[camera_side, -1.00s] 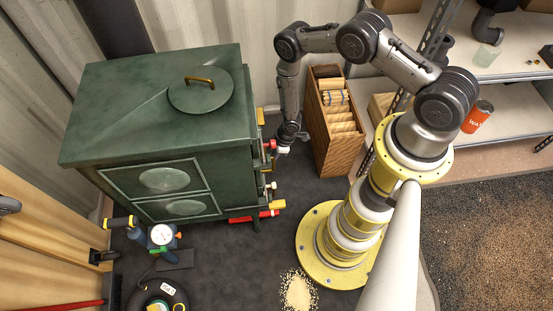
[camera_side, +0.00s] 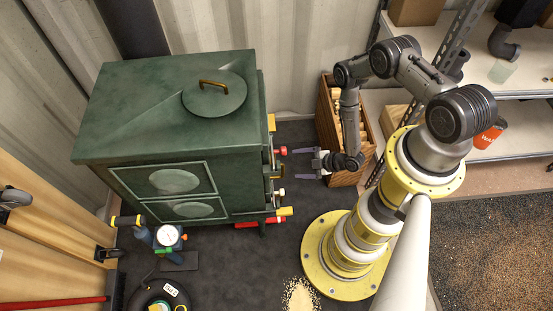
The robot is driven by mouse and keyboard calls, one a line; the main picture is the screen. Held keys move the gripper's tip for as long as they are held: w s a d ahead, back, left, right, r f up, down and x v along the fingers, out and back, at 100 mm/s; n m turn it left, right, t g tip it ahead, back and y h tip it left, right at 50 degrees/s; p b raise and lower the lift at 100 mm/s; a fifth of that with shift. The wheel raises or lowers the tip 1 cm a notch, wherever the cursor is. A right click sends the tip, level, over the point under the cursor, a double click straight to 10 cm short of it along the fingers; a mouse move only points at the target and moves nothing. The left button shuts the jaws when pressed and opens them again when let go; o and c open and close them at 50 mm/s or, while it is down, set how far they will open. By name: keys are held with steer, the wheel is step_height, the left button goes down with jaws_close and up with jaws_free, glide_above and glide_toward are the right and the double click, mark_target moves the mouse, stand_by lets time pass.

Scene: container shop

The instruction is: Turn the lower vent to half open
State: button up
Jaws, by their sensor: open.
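A green stove (camera_side: 170,110) stands left of my arm. My gripper (camera_side: 306,163) is open and empty, fingers pointing left toward the stove's fittings. A gap shows between the fingertips and the fittings.
A wooden crate (camera_side: 368,150) stands behind my gripper, near the shelves (camera_side: 505,140). A pump with a gauge (camera_side: 168,236) and a black tyre (camera_side: 150,299) are on the floor at front left. A sawdust pile (camera_side: 300,296) lies at the front.

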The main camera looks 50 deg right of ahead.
steer(key=w+a+f+t, duration=0.1)
steer(key=w+f, duration=0.5)
steer(key=w, duration=0.4)
steer(key=shift+w+f+h, duration=0.25)
steer(key=shift+w+h, duration=0.1)
steer(key=shift+h, duration=0.05)
steer(key=shift+a, duration=0.1)
steer(key=shift+c, duration=0.2)
